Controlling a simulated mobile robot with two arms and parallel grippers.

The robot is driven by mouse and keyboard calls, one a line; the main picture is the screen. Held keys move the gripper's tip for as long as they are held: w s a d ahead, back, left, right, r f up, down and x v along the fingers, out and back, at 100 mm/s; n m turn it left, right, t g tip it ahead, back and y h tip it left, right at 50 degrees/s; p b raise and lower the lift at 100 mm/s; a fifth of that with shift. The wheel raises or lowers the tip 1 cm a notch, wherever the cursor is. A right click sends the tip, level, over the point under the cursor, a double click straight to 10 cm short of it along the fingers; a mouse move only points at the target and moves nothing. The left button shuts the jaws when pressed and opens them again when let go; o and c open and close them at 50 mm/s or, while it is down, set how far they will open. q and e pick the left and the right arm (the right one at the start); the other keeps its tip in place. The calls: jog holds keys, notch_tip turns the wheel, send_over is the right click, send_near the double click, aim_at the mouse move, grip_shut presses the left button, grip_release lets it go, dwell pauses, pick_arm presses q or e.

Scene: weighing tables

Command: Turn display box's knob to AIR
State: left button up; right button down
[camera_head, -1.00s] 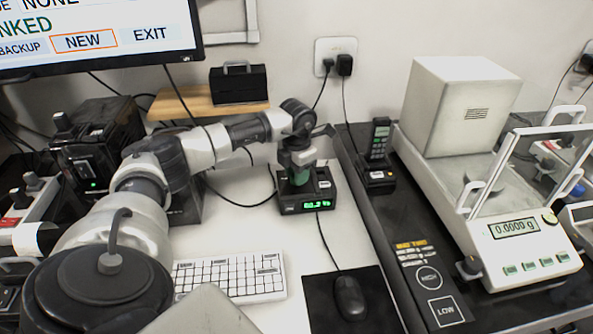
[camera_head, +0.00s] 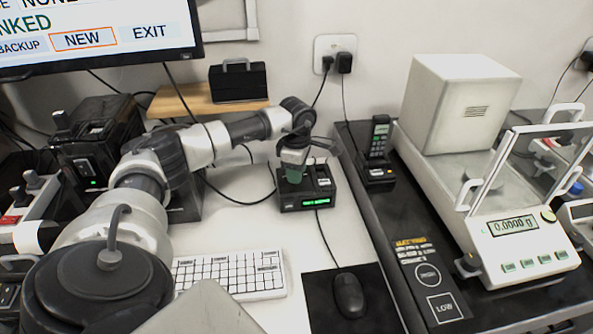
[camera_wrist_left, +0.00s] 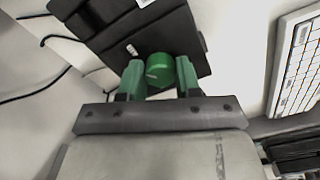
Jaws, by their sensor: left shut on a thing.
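The display box (camera_head: 318,202) is a small black box with a lit green readout on its front, standing on the white table in the head view. Its dark top also shows in the left wrist view (camera_wrist_left: 105,22). The green knob (camera_wrist_left: 160,68) sits on the box between the two green fingers of my left gripper (camera_wrist_left: 160,76). My left gripper (camera_head: 293,174) is shut on the knob, over the left part of the box. In the head view the gripper hides the knob. The readout text is too small to read surely. My right gripper is not in view.
A white keyboard (camera_head: 229,274) and a black mouse (camera_head: 348,295) lie in front of the box. A handset (camera_head: 379,143) in its cradle stands to its right, with a balance (camera_head: 518,236) farther right. A cable runs from the box toward the mouse.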

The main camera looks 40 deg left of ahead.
pick_arm(q)
jog(key=shift+r+m, duration=0.1)
jog(key=shift+m, duration=0.9)
jog(key=o, duration=0.9)
jog(key=shift+o, duration=0.2)
notch_tip(320, 180, up, 11)
